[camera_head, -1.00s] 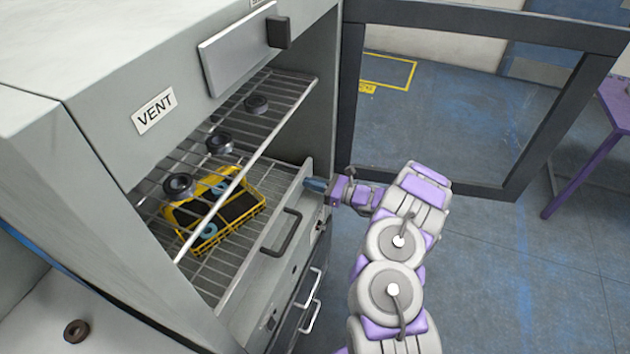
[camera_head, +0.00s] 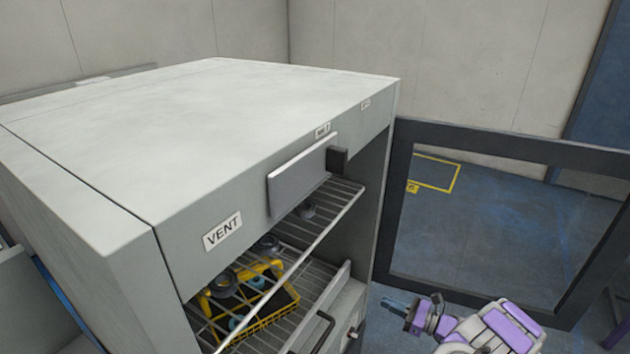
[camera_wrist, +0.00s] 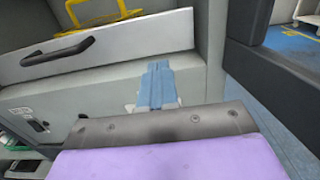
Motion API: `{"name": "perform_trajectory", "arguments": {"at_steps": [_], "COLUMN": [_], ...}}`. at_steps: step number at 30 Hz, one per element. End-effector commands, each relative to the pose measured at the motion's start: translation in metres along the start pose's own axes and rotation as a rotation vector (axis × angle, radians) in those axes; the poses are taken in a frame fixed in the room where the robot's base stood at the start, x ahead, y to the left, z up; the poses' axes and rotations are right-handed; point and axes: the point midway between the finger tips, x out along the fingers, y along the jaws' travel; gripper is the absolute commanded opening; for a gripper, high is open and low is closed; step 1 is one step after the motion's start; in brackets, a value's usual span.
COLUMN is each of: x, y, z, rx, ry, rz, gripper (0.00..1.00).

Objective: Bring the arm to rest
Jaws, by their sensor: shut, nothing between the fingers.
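My gripper (camera_head: 397,304) is at the lower right of the head view, in front of the open cabinet's right side and near the foot of its open door. Its blue fingers are together with nothing between them. In the wrist view the shut blue fingers (camera_wrist: 157,85) point toward the light front face of a pulled-out drawer or tray (camera_wrist: 110,50) with a dark handle. I cannot tell whether the fingertips touch it. My purple and grey arm runs out of the bottom of the head view.
The grey cabinet (camera_head: 130,130) fills the left. Its door (camera_head: 400,200) stands open to the right. A yellow basket (camera_head: 272,314) and several dark rings, one of them here (camera_head: 222,284), are inside by the wire shelf (camera_head: 335,218). Floor (camera_head: 480,240) shows beyond the door.

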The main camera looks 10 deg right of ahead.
Motion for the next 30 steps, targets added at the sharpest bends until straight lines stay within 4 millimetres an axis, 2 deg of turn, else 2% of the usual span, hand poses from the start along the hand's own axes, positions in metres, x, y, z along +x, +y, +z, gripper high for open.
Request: {"name": "perform_trajectory", "arguments": {"at_steps": [2, 5, 9, 15, 22, 30], "x": [0.008, 0.030, 0.072, 0.114, 0.131, 0.121], "y": [0.003, 0.015, 0.051, 0.113, 0.189, 0.279], "z": [0.009, 0.033, 0.081, 0.142, 0.197, 0.237], "rx": [-0.012, -0.051, -0.127, -0.259, -0.428, -0.650], "ry": [-0.005, -0.014, -0.026, -0.019, 0.006, 0.076], "rz": [0.022, 0.085, 0.228, 0.442, 0.685, 0.956], "gripper": [0.00, 0.00, 0.00, 0.00, 0.00, 0.00]}}
